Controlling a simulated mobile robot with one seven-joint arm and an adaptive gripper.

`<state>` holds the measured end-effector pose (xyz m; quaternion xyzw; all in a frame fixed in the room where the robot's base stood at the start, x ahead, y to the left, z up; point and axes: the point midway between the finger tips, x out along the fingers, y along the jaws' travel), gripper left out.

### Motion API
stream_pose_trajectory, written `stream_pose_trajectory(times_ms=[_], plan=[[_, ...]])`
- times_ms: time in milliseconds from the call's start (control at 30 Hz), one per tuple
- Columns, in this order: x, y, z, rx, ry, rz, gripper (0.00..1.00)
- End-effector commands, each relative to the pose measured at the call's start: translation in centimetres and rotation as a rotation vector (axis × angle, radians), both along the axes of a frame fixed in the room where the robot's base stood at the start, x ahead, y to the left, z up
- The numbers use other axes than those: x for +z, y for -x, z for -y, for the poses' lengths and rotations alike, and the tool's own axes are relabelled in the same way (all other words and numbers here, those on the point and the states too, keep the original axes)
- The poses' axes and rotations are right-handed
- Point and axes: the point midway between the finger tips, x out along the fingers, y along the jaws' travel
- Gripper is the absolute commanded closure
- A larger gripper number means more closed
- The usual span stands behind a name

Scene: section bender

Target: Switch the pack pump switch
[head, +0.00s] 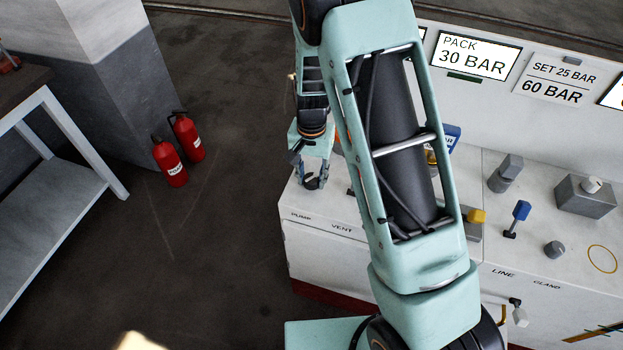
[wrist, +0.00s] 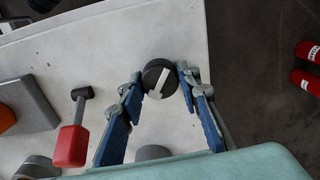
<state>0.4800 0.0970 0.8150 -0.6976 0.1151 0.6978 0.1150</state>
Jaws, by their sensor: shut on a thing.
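The pack pump switch is a dark round knob with a pale grey pointer bar, in the wrist view (wrist: 158,80) near the top edge of the pale panel. My gripper (wrist: 163,84) has its two blue fingers on either side of the knob, closed on it. In the head view my gripper (head: 312,180) points down at the panel's left end, behind the printed label PUMP (head: 301,216). There the knob is small and mostly covered by the fingers.
A red-handled lever (wrist: 72,140) stands left of the knob in the wrist view. The bench (head: 330,260) also bears a blue-handled lever (head: 521,210) and a grey box (head: 585,197). Two fire extinguishers (head: 170,162) stand on the floor. My arm hides the panel's middle.

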Motion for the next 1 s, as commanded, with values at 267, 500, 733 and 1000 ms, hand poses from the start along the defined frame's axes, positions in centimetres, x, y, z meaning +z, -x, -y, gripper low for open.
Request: stream_pose_trajectory(times_ms=[267,500,733,1000], plan=[[-0.18,-0.04,0.01,0.256,-0.002,0.002,0.93],[-0.09,-0.01,0.03,0.442,-0.001,0.000,0.93],[-0.04,-0.01,0.03,0.561,0.000,0.000,0.93],[0.02,-0.02,0.02,0.619,0.000,0.000,0.93]])
